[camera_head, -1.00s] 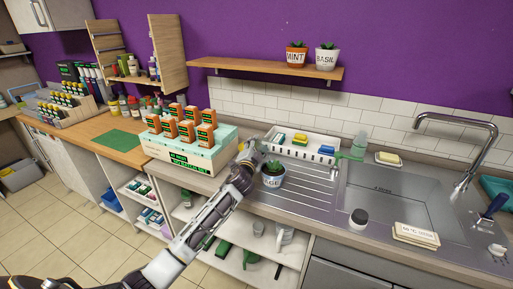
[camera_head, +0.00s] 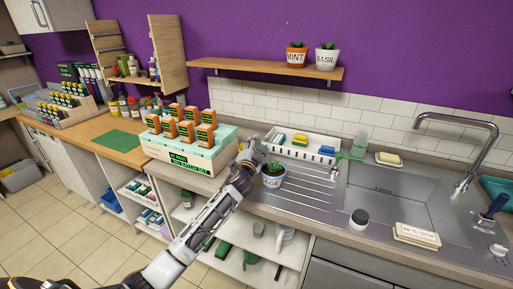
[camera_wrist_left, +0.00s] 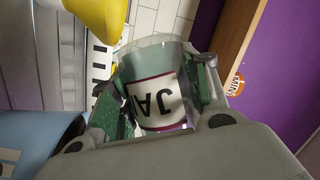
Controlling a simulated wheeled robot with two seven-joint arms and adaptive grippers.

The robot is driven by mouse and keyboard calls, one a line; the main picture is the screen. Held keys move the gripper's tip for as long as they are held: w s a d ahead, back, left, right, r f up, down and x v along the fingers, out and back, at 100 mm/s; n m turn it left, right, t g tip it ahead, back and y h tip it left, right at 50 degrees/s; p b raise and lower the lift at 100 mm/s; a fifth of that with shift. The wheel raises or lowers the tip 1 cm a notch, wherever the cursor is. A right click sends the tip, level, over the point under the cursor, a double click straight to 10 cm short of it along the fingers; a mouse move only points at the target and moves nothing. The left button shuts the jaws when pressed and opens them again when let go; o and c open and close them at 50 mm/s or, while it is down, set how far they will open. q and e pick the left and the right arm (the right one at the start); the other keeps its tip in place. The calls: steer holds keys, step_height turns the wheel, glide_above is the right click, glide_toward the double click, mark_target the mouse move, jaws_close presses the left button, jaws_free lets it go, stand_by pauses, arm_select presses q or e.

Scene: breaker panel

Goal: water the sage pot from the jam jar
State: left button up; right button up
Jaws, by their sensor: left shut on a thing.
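The sage pot (camera_head: 272,182), light blue with a green plant and a white label, stands on the ribbed metal drainer left of the sink. My left gripper (camera_head: 252,156) is just behind and left of the pot, above the counter edge. In the left wrist view it is shut on the jam jar (camera_wrist_left: 157,88), a clear glass with a white, dark-red-edged label reading "JA". The jar looks tilted in that view; its contents cannot be made out. A light blue surface (camera_wrist_left: 30,130) at that view's left looks like the pot. My right gripper is not in view.
A white dish rack (camera_head: 300,152) with sponges stands behind the pot. A box of orange cartons (camera_head: 188,152) is left of my gripper. Mint (camera_head: 296,57) and basil (camera_head: 326,60) pots stand on the wall shelf. The sink and tap (camera_head: 470,130) are at right.

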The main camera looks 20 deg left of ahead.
arm_select(q)
steer(key=shift+r+p, duration=0.1)
steer(key=shift+p, duration=0.25)
steer(key=shift+n+p, duration=0.5)
steer(key=shift+p, duration=0.2)
steer(key=shift+f+n+g+p, duration=0.2)
steer(key=shift+n+g+p, duration=0.5)
steer(key=shift+p, duration=0.6)
steer(key=shift+f+n, duration=0.15)
steer(key=shift+n, duration=0.15)
